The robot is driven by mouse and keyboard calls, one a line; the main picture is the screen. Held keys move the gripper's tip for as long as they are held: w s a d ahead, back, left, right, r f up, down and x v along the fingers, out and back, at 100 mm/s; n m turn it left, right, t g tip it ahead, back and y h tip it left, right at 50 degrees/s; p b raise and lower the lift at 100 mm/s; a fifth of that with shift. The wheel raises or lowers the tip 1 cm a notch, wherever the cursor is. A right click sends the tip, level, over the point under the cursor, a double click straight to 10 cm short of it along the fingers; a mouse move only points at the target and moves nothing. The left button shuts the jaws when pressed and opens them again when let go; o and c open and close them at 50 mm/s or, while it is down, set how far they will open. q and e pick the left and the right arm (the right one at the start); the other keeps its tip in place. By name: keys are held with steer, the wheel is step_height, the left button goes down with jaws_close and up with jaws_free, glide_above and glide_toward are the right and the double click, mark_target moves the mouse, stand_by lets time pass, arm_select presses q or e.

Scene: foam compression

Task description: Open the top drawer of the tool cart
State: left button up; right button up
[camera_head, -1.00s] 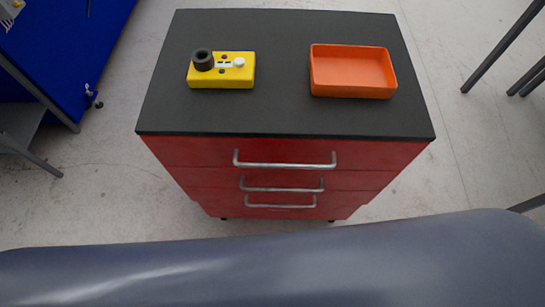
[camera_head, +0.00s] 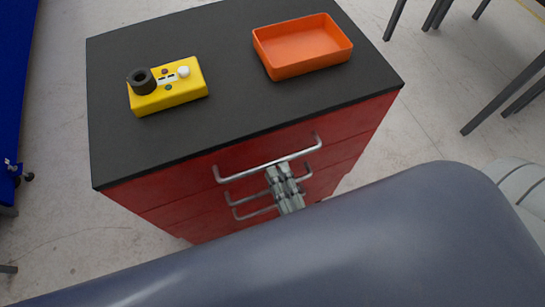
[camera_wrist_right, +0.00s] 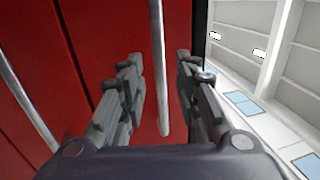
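The red tool cart (camera_head: 150,209) has a dark top and several drawers, which look shut. The top drawer's silver bar handle (camera_head: 240,174) runs along the front just below the top edge. My right gripper (camera_head: 281,171) is at this handle, right of its middle. In the right wrist view the two fingers of my right gripper (camera_wrist_right: 160,68) are apart, and the handle bar (camera_wrist_right: 157,35) shows in the gap between them. Neither finger clearly touches the bar. My left gripper is not in view.
A yellow box (camera_head: 182,93) with a black ring and an orange tray (camera_head: 302,46) stand on the cart top. Lower handles (camera_head: 250,213) sit close below the top one. Table legs (camera_head: 505,92) stand at the right.

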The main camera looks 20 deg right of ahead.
mark_target(273, 161)
steer(key=shift+w+r+p, duration=0.15)
steer(key=shift+w+r, duration=0.05)
steer(key=shift+w, duration=0.85)
steer(key=shift+w+r+p, duration=0.15)
steer(key=shift+w, duration=0.85)
jaws_close()
